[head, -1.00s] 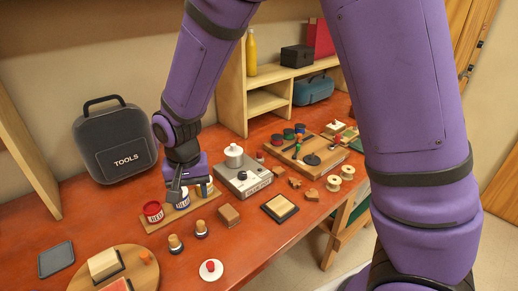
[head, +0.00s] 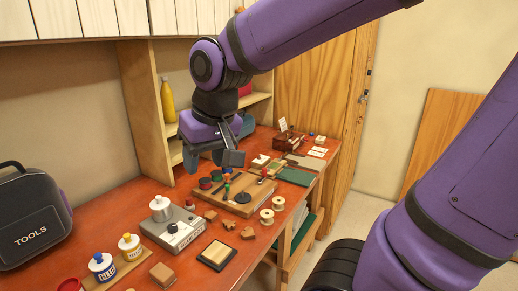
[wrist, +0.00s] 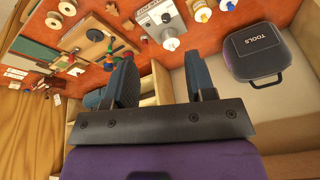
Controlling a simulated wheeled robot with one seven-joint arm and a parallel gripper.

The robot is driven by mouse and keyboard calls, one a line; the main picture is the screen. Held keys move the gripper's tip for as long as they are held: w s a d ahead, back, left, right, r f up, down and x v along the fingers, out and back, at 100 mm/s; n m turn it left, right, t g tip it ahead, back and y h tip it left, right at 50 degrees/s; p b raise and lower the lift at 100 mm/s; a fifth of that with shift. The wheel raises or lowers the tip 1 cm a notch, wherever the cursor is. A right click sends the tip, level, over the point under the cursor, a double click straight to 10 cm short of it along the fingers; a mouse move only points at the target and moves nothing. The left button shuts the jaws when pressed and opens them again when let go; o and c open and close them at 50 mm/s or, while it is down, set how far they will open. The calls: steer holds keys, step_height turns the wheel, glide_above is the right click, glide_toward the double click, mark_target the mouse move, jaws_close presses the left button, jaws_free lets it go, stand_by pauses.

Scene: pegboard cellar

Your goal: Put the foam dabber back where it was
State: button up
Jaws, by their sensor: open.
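My gripper (head: 213,158) hangs above the far part of the bench, near the wooden board (head: 190,203). Its fingers are apart, and in the wrist view (wrist: 163,72) nothing shows between them. I cannot tell for sure which thing is the foam dabber. The board carries several small round pieces, an upright green and red piece (head: 226,186) and a black disc (head: 243,197). The board also shows in the wrist view (wrist: 84,62), left of the fingers. The gripper partly covers the board's back edge in the head view.
A grey machine (head: 172,232) with a white pot (head: 161,208) stands left of the board. A blue jar (head: 102,266) and a yellow jar (head: 130,246) are nearer. Wooden spools (head: 267,216) lie at the front edge. A shelf with a yellow bottle (head: 168,100) stands behind, left of my gripper.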

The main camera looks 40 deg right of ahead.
steer(key=s+d+r+t, duration=0.1)
steer(key=s+d+r, duration=0.2)
steer(key=s, duration=0.6)
steer(key=shift+d+n+t+h, duration=0.3)
steer(key=shift+d+h, duration=0.1)
steer(key=shift+d, duration=0.7)
